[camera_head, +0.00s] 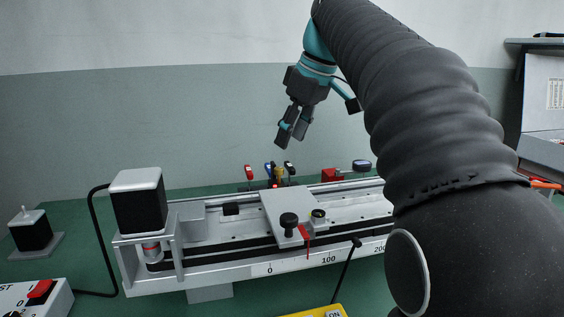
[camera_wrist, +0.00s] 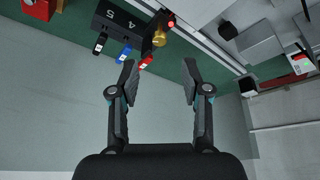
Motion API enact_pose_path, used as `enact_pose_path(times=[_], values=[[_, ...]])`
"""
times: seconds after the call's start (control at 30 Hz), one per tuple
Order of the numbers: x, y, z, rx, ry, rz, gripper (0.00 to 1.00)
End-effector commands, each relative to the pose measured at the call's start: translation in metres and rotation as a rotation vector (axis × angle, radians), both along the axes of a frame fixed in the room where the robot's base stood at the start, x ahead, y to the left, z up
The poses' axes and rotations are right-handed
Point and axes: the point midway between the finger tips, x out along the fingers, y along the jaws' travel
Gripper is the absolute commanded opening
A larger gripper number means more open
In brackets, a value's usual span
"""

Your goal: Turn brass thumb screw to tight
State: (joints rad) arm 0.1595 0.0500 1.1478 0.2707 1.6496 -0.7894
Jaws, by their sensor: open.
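My gripper (camera_head: 290,133) hangs in the air above and behind the rail, pointing down. In the wrist view my gripper (camera_wrist: 159,76) has its two fingers wide apart with nothing between them. A brass-coloured knob (camera_wrist: 160,39) shows beyond the fingertips, roughly in line with the gap and apart from them. It sits beside a dark block marked 4 and 5. In the head view a small brass-coloured piece (camera_head: 279,174) stands among the coloured handles behind the rail. I cannot read any screw's tightness.
Black, blue and red handles (camera_wrist: 123,54) stick out of the numbered block (camera_wrist: 117,22). The rail carries a grey carriage (camera_head: 288,203) with a black knob (camera_head: 288,220). A motor block (camera_head: 138,200) stands at the rail's left end. Open air surrounds my gripper.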

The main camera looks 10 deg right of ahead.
Motion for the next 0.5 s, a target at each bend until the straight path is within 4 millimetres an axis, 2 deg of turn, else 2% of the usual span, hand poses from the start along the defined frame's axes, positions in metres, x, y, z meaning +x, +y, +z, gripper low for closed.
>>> enact_pose_path(times=[0.03,0.2,0.5], values=[[0.002,0.002,-0.012,0.0,0.003,0.001,0.47],[0.012,0.008,-0.039,0.001,0.002,-0.001,0.47],[0.022,0.014,-0.067,0.0,0.001,-0.003,0.47]])
